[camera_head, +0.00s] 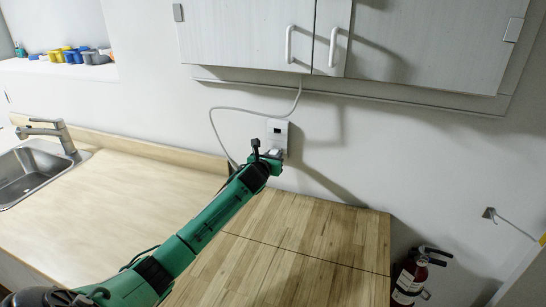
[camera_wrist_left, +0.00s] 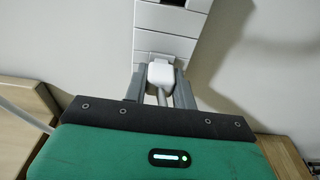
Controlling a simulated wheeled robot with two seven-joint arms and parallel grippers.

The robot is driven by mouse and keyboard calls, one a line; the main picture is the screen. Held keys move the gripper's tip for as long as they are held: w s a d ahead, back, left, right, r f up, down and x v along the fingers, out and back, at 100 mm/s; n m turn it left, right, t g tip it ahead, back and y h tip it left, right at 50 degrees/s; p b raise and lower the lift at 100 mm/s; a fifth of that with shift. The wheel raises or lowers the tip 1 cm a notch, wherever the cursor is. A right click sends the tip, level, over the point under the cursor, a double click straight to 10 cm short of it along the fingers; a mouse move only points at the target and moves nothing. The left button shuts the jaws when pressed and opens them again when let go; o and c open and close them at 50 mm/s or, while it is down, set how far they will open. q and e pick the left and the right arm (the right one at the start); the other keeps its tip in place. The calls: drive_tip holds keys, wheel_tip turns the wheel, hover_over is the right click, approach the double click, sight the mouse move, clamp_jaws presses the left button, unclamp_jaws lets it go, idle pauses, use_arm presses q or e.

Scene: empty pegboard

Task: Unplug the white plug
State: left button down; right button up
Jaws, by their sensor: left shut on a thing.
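The white plug (camera_wrist_left: 160,75) sits at the lower socket of the white wall outlet (camera_head: 278,131), with its cord running back toward my wrist. The outlet also shows in the left wrist view (camera_wrist_left: 168,20). My left gripper (camera_head: 273,155) is at the outlet in the head view. In the left wrist view its two grey fingers (camera_wrist_left: 160,82) are shut on the plug, one on each side. The plug appears against the outlet face; I cannot tell how deep its prongs sit. My right gripper is not in view.
A white cord (camera_head: 213,118) loops from the upper cabinet (camera_head: 330,40) down behind my left gripper. A wooden counter (camera_head: 290,235) lies below. A sink (camera_head: 32,170) is at left, and a fire extinguisher (camera_head: 411,277) stands at lower right.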

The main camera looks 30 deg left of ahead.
use_arm(q)
drive_tip(key=shift+s+f, duration=0.1)
drive_tip(key=shift+s+d+p, duration=0.15)
drive_tip(key=shift+s+p, duration=0.25)
drive_tip(key=shift+s, duration=0.2)
drive_tip(key=shift+p+v, duration=0.35)
drive_tip(key=shift+v, duration=0.4)
idle(0.3)
drive_tip(key=shift+s+d, duration=0.1)
drive_tip(key=shift+s, duration=0.05)
drive_tip(key=shift+f+p+v, duration=0.15)
drive_tip(key=shift+p+v, duration=0.45)
drive_tip(key=shift+v, duration=0.45)
drive_tip(key=shift+f+p+v, duration=0.2)
drive_tip(key=shift+p+v, duration=0.35)
drive_tip(key=shift+v, duration=0.5)
